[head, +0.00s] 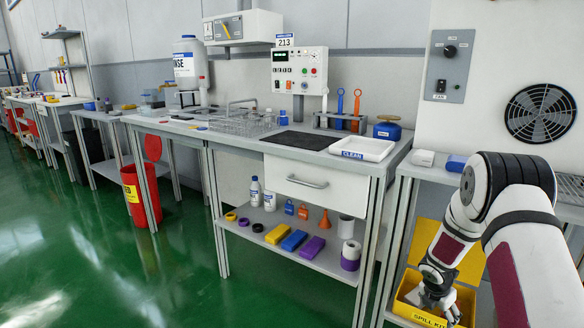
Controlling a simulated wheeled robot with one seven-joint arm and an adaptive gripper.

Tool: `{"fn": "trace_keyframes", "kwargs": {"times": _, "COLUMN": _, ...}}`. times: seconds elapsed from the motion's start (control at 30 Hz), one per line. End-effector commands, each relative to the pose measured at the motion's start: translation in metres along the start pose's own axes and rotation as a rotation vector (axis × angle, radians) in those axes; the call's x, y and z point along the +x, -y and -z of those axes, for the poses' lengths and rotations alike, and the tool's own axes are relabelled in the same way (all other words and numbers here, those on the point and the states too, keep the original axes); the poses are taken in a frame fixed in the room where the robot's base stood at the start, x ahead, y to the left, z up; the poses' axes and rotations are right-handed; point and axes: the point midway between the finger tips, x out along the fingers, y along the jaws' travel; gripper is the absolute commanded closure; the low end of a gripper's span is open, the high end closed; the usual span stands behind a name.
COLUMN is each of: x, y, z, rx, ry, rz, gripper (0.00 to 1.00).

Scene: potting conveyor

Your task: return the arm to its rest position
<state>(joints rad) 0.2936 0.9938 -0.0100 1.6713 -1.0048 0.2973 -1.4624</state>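My arm, white with dark and maroon bands, comes in from the right edge of the head view and bends down to the left. My gripper (438,296) points down at the yellow spill kit bin (418,314), with its fingers over or inside the bin's opening. The fingers are small and partly hidden, so I cannot tell whether they are open or shut, or whether they touch anything in the bin.
A workbench (235,138) with a white tray (360,148), a black mat (302,140) and racks stands left of my arm. Its lower shelf (275,224) holds bottles, blocks and rolls. A side bench (435,174) stands close above the bin. Green floor (120,270) lies open at left.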

Motion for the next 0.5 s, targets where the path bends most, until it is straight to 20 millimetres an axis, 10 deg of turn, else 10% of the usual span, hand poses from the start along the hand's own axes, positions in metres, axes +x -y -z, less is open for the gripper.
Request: {"fn": "trace_keyframes", "kwargs": {"times": 0.5, "x": -0.099, "y": 0.007, "z": -0.023, "rx": 0.293, "ry": 0.049, "rz": 0.038, "gripper": 0.29}}
